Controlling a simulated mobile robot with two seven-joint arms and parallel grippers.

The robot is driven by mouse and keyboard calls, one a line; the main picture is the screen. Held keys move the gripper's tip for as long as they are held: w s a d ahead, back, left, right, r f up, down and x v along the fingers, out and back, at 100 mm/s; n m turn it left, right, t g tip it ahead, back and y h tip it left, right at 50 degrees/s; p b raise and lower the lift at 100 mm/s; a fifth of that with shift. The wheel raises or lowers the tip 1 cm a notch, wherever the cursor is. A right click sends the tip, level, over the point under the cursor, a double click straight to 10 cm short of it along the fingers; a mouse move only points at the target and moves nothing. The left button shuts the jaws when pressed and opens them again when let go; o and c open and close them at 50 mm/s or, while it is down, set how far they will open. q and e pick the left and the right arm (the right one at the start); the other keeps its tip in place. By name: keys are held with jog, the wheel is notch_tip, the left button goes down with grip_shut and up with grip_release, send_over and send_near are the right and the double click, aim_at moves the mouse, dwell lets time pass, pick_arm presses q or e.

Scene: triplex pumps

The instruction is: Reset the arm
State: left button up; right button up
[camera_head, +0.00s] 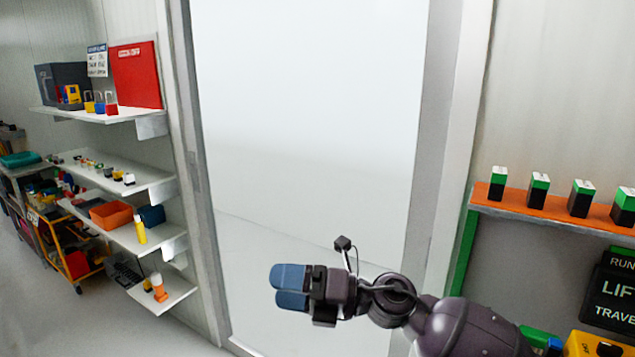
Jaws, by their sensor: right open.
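My right arm comes in from the lower right and reaches to the left across the front of a pale door panel. Its right gripper (277,286) points left, with two blue fingers apart by a small gap. Nothing shows between the fingers. The gripper hangs in the air, apart from the shelves. My left gripper is not in view.
White wall shelves (140,186) at left hold padlocks, an orange bin (112,215) and bottles. A yellow cart (75,263) stands beyond. An orange shelf (540,211) at right bears several green-black boxes. A black sign (612,295) is below. The door panel (310,120) is behind my gripper.

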jog(key=w+d+f+m+t+h, duration=0.2)
jog(key=d+f+m+t+h, duration=0.55)
jog(key=m, duration=0.75)
jog(key=w+d+f+m+t+h, duration=0.1)
jog(key=d+f+m+t+h, duration=0.35)
jog(key=d+m+t, duration=0.6)
jog(key=s+d+f+m+g+h, duration=0.3)
jog(key=s+d+f+m, duration=0.4)
jog(key=s+f, duration=0.4)
jog(key=s+d+f+m+g+h, duration=0.4)
jog(key=s+d+f+m, duration=0.3)
jog(key=s+f, duration=0.4)
jog(key=shift+s+d+f+g, duration=0.25)
jog(key=shift+s+f+g, duration=0.25)
jog(key=shift+s, duration=0.65)
jog(key=shift+o, duration=0.4)
jog(key=shift+r, duration=0.1)
